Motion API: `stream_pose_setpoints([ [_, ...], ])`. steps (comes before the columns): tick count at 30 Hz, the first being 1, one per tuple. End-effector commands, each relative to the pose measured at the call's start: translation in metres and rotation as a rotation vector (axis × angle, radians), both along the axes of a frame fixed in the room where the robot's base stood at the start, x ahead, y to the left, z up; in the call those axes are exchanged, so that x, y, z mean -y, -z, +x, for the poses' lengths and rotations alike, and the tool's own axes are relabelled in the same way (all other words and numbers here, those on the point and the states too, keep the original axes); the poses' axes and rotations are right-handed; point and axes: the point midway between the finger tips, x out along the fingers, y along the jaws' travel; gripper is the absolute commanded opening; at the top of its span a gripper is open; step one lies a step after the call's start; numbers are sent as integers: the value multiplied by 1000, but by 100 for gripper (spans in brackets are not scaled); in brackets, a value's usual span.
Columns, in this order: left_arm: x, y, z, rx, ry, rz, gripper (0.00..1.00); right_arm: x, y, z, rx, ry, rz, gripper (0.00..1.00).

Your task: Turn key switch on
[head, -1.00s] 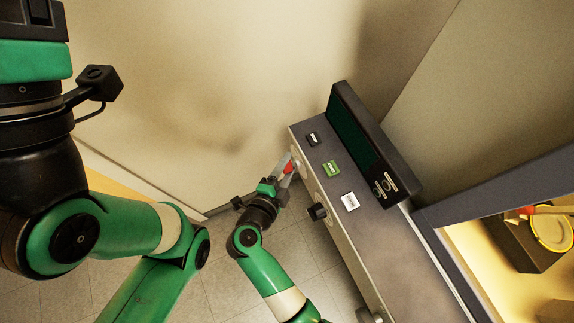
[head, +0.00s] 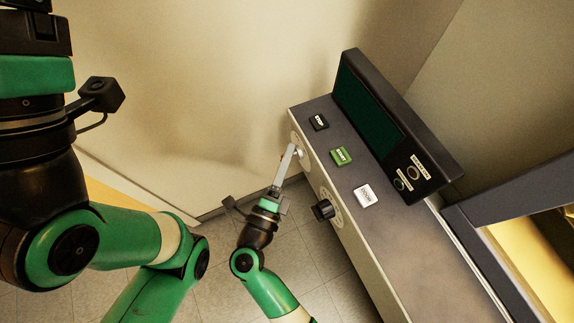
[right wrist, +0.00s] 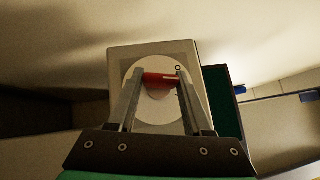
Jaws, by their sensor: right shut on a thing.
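The key switch has a red handle (right wrist: 160,79) in front of a round pale plate (right wrist: 150,107), seen in the right wrist view. The handle lies about level, between my two finger tips. My right gripper (right wrist: 159,80) is shut on it. In the head view my right gripper (head: 290,152) reaches the left front side of the profiler's control console (head: 410,240). There its fingers show almost edge-on and hide most of the handle. Of my left arm only the links and wrist show at the left; its fingers are out of frame.
The console top carries a black button (head: 319,122), a green button (head: 341,156) and a white button (head: 365,195). A black knob (head: 323,210) sticks out of its front near my right wrist. A dark screen (head: 370,110) stands behind the buttons. Open floor lies left of the console.

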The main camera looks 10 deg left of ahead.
Motion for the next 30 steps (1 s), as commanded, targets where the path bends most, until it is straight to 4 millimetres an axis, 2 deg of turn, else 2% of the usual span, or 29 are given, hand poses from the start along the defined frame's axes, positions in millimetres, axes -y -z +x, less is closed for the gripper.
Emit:
stream_pose_setpoints([
  [1, 0, 17, 0, 0, 0, 0, 62, 0, 9, 0, 32, 0, 19, 0],
  [7, 0, 34, 0, 0, 0, 0, 62, 0, 5, 1, 150, 1, 97, 0],
  [17, 0, 41, 0, 0, 0, 0, 62, 0, 2, 1, 253, 2, 167, 0],
  [30, 0, 42, 0, 0, 0, 0, 62, 0, 1, 1, 268, 3, 178, 0],
])
